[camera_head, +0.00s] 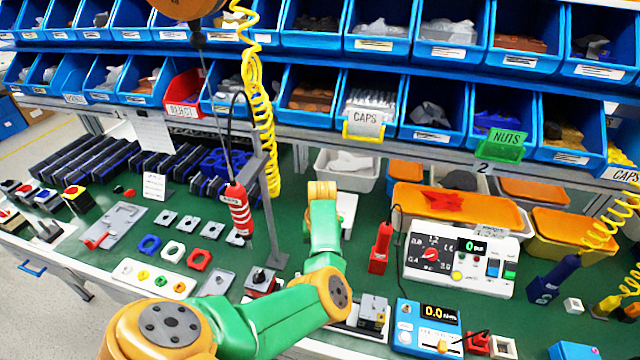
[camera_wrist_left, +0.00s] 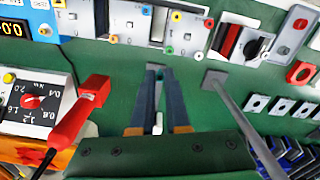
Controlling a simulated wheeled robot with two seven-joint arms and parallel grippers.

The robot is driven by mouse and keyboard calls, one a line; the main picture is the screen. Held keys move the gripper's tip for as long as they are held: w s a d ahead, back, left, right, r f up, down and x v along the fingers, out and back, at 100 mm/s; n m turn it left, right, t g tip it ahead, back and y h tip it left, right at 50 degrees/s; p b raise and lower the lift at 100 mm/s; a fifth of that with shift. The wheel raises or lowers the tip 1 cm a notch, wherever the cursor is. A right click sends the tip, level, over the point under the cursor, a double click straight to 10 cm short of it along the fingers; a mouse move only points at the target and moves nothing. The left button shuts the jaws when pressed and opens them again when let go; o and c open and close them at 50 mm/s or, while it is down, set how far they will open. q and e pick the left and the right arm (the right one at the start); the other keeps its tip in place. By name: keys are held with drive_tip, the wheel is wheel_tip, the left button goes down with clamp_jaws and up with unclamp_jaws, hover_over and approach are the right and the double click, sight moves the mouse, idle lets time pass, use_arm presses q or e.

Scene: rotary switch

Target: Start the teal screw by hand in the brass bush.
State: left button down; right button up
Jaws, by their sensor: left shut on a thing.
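My left gripper (camera_wrist_left: 159,70) reaches over the green bench top, its two dark fingers close together. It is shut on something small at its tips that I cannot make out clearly. In the head view my own green and orange arm hides this gripper. Ahead of the tips in the wrist view are pale grey plates (camera_wrist_left: 135,22) with small coloured rings, including green, yellow and red. I cannot tell for certain which ring or part is the brass bush. I cannot pick out the teal screw for certain. My right gripper is not in view.
A red corded screwdriver (camera_head: 380,248) stands right of my forearm, with a dial unit (camera_head: 455,255) beyond it. A metal pole (camera_head: 270,205) and a hanging red tool (camera_head: 239,208) stand left of my arm. Blue bins (camera_head: 310,95) line the back.

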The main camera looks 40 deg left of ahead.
use_arm(q)
drive_tip(key=shift+r, duration=0.8)
drive_tip(key=shift+w+r, duration=0.1)
drive_tip(key=shift+r, duration=0.15)
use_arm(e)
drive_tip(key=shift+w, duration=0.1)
use_arm(q)
drive_tip(key=shift+w, duration=0.1)
drive_tip(key=shift+a+f, duration=0.1)
